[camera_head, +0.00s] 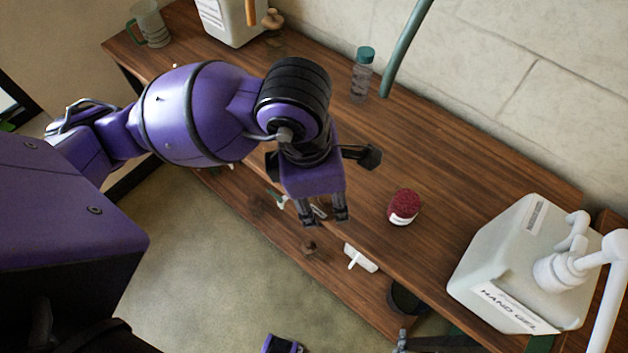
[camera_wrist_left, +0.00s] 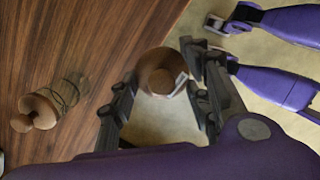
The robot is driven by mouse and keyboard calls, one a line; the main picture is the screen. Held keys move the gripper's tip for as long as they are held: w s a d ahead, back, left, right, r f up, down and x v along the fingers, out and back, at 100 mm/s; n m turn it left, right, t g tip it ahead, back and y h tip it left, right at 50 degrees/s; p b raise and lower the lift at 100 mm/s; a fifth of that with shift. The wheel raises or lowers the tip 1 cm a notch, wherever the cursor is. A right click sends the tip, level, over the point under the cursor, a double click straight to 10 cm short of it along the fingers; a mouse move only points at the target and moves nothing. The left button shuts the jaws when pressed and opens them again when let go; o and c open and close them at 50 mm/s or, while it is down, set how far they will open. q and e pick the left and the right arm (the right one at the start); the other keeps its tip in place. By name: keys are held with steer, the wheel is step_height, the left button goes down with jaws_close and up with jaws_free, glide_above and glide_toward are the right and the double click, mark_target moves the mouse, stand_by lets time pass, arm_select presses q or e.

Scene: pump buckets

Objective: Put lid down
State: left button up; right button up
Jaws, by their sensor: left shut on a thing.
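My left gripper (camera_head: 325,218) is over the front edge of the wooden table, pointing down. In the left wrist view, its fingers (camera_wrist_left: 160,95) are closed about a round brown thing (camera_wrist_left: 158,72) with a pale label, likely the lid. The head view mostly hides this thing behind the fingers. A dark red round thing (camera_head: 404,206) with a white label stands on the table, right of the gripper and apart from it. Part of my right arm (camera_head: 283,344) shows at the bottom edge; its fingers are too cut off to judge.
A white hand gel pump bucket (camera_head: 520,265) stands at the right. A clear bottle with a teal cap (camera_head: 363,75), a wooden knobbed pot (camera_head: 272,20) and a mug (camera_head: 149,25) stand farther back. A lower shelf holds a white piece (camera_head: 360,257). The middle tabletop is clear.

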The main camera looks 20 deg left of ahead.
arm_select(q)
steer(key=w+a+f, duration=0.1)
steer(key=w+f, duration=0.1)
steer(key=w+a+f, duration=0.1)
steer(key=w+f, duration=0.1)
steer(key=w+a+f, duration=0.1)
steer(key=w+a, duration=0.1)
steer(key=shift+w+f, duration=0.2)
steer(key=shift+f, duration=0.2)
steer(key=shift+w+a+f, duration=0.2)
steer(key=shift+w+f, duration=0.1)
steer(key=shift+f, duration=0.05)
steer(key=f, duration=0.3)
steer(key=shift+w+a+f, duration=0.2)
steer(key=shift+w+f, duration=0.05)
steer(key=shift+f, duration=0.15)
arm_select(e)
steer(key=shift+w+a+r, duration=0.2)
steer(key=shift+w+r, duration=0.05)
steer(key=shift+w, duration=0.1)
arm_select(q)
steer(key=shift+f, duration=0.2)
steer(key=o, duration=0.9)
arm_select(e)
steer(key=shift+f, duration=0.1)
